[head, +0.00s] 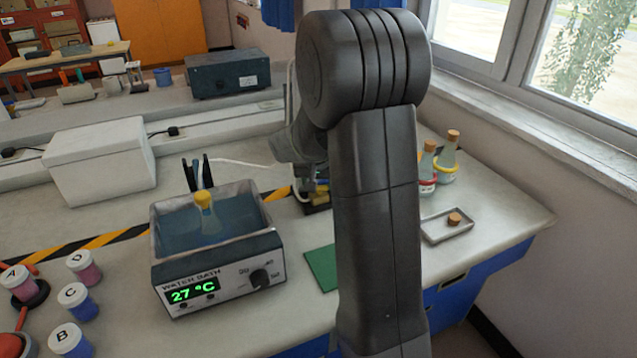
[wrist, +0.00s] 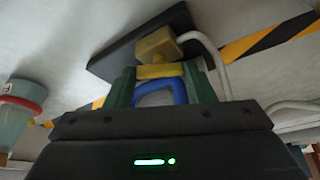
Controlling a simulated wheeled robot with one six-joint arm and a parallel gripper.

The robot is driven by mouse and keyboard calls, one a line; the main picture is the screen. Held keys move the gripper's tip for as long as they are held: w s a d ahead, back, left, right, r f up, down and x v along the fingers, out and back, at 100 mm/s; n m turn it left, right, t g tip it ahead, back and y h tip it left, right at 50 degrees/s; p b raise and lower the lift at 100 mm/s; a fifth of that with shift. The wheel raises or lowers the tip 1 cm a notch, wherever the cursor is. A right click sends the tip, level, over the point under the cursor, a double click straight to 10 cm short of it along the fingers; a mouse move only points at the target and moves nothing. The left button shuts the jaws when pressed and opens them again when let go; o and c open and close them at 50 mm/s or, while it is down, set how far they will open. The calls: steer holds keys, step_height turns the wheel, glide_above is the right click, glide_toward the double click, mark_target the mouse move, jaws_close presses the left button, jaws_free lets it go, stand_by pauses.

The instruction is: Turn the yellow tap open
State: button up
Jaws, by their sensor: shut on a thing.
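The yellow tap (wrist: 157,46) stands on a dark base plate (wrist: 118,62) in the wrist view, with a pale hose curving off its right side. My gripper (wrist: 158,76) has its green fingers on either side of the tap's yellow handle (wrist: 160,71) and is shut on it. A blue curved piece (wrist: 180,90) lies just below the handle, between the fingers. In the head view a small part of the yellow tap (head: 322,188) shows left of my arm; my gripper is mostly hidden there. I cannot tell how far the handle is turned.
A water bath (head: 215,265) reading 27 °C holds a yellow-capped flask (head: 207,214), left of my arm. Stoppered flasks (head: 447,160) and a small tray (head: 446,229) stand on the right. A white box (head: 98,165) is at the left, with lettered jars (head: 75,300) nearer.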

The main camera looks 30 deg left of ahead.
steer(key=shift+d+r+n+y+p, duration=0.15)
steer(key=shift+n+y+p, duration=0.25)
steer(key=shift+n+p, duration=0.65)
steer(key=shift+w+n+g+y, duration=0.15)
steer(key=shift+n+g+y, duration=0.35)
steer(key=shift+n, duration=1.15)
steer(key=o, duration=1)
steer(key=v, duration=1.3)
steer(key=shift+d+r+p, duration=0.1)
steer(key=shift+r+p, duration=0.2)
steer(key=shift+p, duration=0.1)
